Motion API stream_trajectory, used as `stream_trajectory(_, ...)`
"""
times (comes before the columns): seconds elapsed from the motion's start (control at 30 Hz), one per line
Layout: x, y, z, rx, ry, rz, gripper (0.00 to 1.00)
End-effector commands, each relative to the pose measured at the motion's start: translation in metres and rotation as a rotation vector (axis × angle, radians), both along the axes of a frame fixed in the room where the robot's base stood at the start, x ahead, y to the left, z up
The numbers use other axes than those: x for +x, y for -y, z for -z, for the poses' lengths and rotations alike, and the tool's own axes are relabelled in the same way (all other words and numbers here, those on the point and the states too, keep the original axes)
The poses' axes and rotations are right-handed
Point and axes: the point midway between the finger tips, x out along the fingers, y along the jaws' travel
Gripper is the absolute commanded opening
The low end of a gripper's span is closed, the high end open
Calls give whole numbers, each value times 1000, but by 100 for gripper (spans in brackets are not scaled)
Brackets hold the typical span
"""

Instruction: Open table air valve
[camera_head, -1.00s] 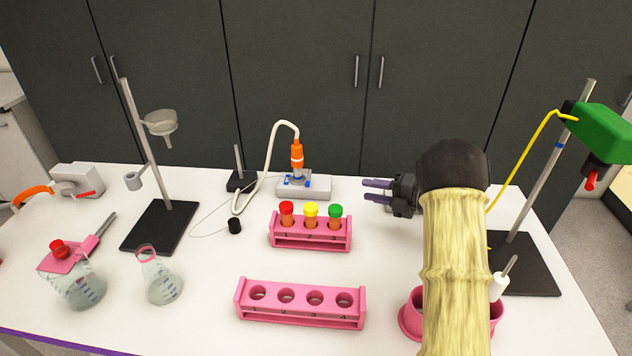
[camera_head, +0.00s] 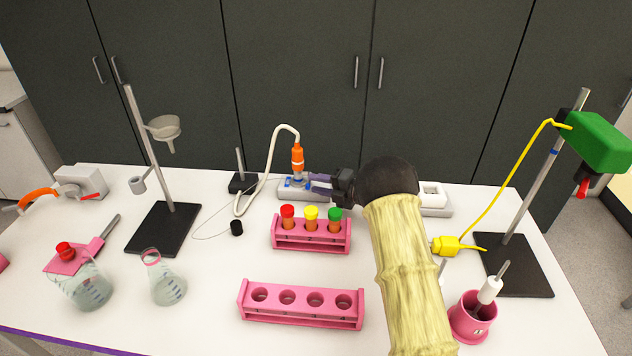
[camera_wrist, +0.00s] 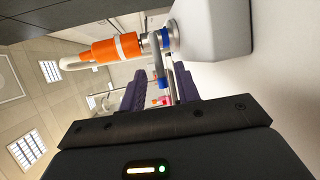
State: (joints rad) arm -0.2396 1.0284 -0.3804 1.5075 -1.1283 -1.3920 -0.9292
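The table air valve (camera_head: 290,195) is a low grey base at the back middle of the table, with blue-marked fittings and an orange hose connector (camera_head: 297,157) standing on it. In the wrist view its pale body (camera_wrist: 218,30) and orange connector (camera_wrist: 112,49) are close. A thin metal lever with blue parts (camera_wrist: 161,80) extends between my two purple fingers. My gripper (camera_head: 316,183) reaches the valve from the right. Its fingers are apart on either side of the lever, and I cannot tell whether either touches it.
A pink rack (camera_head: 310,241) with red, yellow and green capped tubes stands just in front of the valve. An empty pink rack (camera_head: 300,316) is nearer. A white hose (camera_head: 268,160) loops left of the valve. A stand with a funnel (camera_head: 163,128) is at left.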

Motion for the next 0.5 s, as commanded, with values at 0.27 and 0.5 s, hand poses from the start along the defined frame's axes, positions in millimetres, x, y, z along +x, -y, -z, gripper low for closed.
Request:
stream_trajectory(0.27, 5, -10, 2, 0, 0, 2, 32)
stream_trajectory(0.5, 5, -10, 2, 0, 0, 1, 13)
